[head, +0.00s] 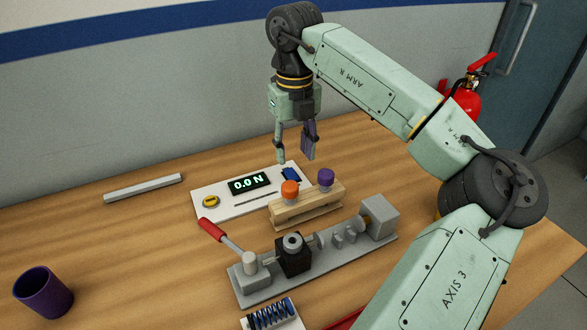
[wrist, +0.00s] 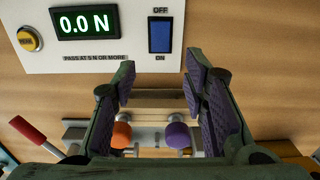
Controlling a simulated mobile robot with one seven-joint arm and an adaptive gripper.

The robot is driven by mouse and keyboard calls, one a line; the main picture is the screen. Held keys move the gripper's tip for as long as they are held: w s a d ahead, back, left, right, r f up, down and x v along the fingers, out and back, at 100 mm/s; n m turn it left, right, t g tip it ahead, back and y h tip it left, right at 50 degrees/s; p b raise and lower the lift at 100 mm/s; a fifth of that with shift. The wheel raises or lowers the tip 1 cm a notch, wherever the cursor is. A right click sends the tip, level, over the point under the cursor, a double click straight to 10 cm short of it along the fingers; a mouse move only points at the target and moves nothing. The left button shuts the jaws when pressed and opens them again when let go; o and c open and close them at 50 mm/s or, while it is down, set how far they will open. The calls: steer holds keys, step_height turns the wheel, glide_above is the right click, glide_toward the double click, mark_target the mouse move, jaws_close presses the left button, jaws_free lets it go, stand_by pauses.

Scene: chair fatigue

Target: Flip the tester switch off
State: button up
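The tester is a white panel (head: 213,208) on the wooden table, with a lit display (head: 249,183) reading 0.0 N. Its blue rocker switch (head: 291,174) sits at the panel's right end. In the wrist view the switch (wrist: 160,35) lies between the printed words OFF above and ON below. I cannot tell which side is pressed in. My gripper (head: 295,157) points down above the switch end of the panel, apart from it. In the wrist view its purple-padded fingers (wrist: 161,70) are open and empty, and the switch shows beyond them.
A wooden rack (head: 306,208) with orange and purple knobs stands close in front of the panel. A grey fixture (head: 318,262) with a red-handled lever (head: 212,230) lies nearer. A yellow button (head: 211,201) is at the panel's left. A purple cup (head: 43,292) stands far left.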

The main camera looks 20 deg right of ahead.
mark_target(294, 170)
step_height(294, 170, down, 6)
steer(key=b, duration=0.3)
steer(key=shift+w+f, duration=0.1)
steer(key=shift+c, duration=0.2)
jaws_close()
